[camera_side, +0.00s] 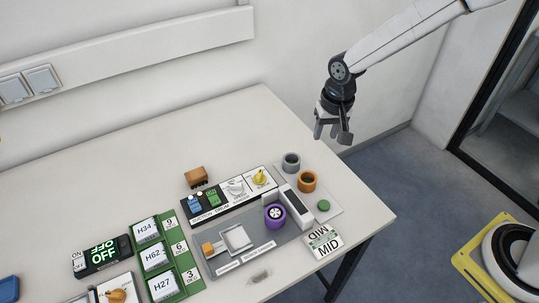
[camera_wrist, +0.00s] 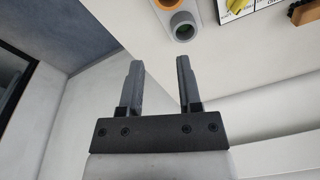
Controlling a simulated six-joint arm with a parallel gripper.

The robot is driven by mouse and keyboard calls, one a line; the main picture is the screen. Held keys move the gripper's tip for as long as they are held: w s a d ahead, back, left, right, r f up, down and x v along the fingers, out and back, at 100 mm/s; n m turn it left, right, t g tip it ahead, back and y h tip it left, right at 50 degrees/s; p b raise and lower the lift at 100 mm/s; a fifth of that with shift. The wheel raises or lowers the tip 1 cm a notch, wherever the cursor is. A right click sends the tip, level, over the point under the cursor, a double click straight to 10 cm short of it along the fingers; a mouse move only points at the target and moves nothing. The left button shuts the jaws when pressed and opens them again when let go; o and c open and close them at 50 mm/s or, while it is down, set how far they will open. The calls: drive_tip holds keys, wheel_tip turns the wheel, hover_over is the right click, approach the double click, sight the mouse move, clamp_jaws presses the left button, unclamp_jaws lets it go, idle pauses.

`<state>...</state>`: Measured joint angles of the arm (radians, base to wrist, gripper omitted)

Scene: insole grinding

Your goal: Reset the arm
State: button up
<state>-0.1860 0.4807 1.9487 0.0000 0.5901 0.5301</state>
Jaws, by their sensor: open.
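My gripper (camera_side: 333,134) hangs at the end of my arm in the side view, in the air beyond the table's right back edge. It is high above the floor and apart from everything on the table (camera_side: 120,190). In the wrist view my gripper (camera_wrist: 158,80) shows two grey fingers spread apart with nothing between them. Past the fingertips lie the table edge and wall.
A grey cup (camera_side: 291,162), an orange ring (camera_side: 307,181) and a green button (camera_side: 323,205) stand near the table's right edge. A purple wheel (camera_side: 275,215), a yellow knob (camera_side: 260,177) and a green label board (camera_side: 173,246) sit farther left. Air around my gripper is clear.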

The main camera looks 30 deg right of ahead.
drive_tip(key=s+d+r+n, duration=0.1)
drive_tip(key=s+d+n, duration=0.1)
drive_tip(key=s+d, duration=0.2)
drive_tip(key=s+d+r+n+t, duration=0.1)
drive_tip(key=s+d, duration=0.3)
drive_tip(key=s, duration=0.7)
drive_tip(key=shift+n, duration=0.5)
drive_tip(key=shift+r, duration=0.1)
